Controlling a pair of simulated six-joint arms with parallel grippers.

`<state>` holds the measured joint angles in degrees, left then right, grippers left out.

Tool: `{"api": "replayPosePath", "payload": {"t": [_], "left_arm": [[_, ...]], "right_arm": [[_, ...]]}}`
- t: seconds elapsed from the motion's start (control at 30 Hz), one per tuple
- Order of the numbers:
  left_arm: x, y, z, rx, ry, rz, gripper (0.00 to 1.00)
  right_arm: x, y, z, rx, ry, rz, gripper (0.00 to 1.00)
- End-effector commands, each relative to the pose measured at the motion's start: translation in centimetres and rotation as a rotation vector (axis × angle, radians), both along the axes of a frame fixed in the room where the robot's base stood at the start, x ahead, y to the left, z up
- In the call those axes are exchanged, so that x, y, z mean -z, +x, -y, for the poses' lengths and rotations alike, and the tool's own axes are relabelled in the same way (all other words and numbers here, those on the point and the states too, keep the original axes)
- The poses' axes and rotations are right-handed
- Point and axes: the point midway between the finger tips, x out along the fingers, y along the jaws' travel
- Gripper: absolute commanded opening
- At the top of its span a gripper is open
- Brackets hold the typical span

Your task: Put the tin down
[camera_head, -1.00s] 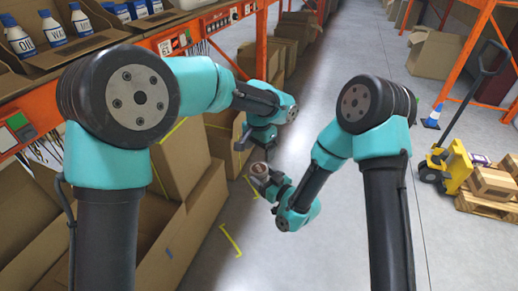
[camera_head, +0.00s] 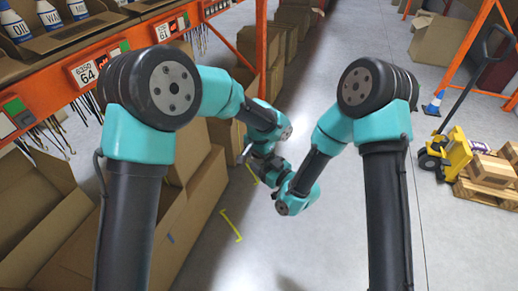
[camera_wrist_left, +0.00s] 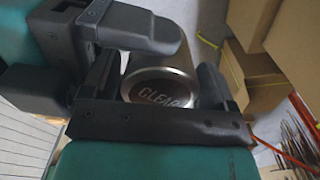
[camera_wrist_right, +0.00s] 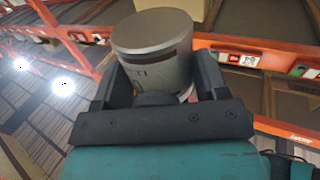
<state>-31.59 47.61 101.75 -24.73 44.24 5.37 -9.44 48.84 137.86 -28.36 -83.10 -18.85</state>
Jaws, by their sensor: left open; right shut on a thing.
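The tin (camera_wrist_right: 155,55) is a grey metal cylinder with a dark band, held between the fingers of my right gripper (camera_wrist_right: 152,88), which is shut on it. In the left wrist view, the tin's round end (camera_wrist_left: 160,92) shows dark with pale lettering. It lies between the spread fingers of my left gripper (camera_wrist_left: 155,85), which is open around it. Dark parts of my right gripper show beside it at the upper left there. In the head view, the left gripper (camera_head: 250,155) and right gripper (camera_head: 268,172) meet over the aisle, and the tin is not clearly visible.
Orange shelving (camera_head: 130,45) with bottles in cardboard boxes runs along the left. Open cardboard boxes (camera_head: 190,195) stand below it. A yellow pallet truck (camera_head: 445,158) with boxes is at the right. The grey aisle floor (camera_head: 330,235) between is clear.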

Motion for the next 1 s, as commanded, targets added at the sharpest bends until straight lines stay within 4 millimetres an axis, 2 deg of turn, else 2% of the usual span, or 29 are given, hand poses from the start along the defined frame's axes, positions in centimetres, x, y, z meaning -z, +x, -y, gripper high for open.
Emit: {"api": "replayPosePath", "payload": {"t": [0.17, 0.47, 0.87, 0.9, 1.0], "left_arm": [[1.23, -0.04, 0.01, 0.000, -0.001, -0.001, 0.80], [1.36, -0.03, 0.01, 0.000, 0.000, 0.000, 0.80], [1.32, -0.02, 0.02, 0.000, -0.001, 0.001, 0.42], [1.30, -0.01, 0.02, 0.000, -0.001, 0.001, 0.38], [1.30, -0.01, 0.02, 0.000, -0.001, 0.001, 0.37]], "right_arm": [[-0.02, 0.01, -0.01, 0.000, 0.001, 0.001, 0.40], [-0.02, 0.01, 0.00, 0.000, 0.001, 0.001, 0.40], [-0.02, 0.01, -0.01, 0.000, 0.001, 0.001, 0.40], [-0.02, 0.01, -0.01, 0.000, 0.001, 0.001, 0.70], [-0.01, 0.01, -0.01, 0.000, 0.000, 0.000, 0.79]]}}
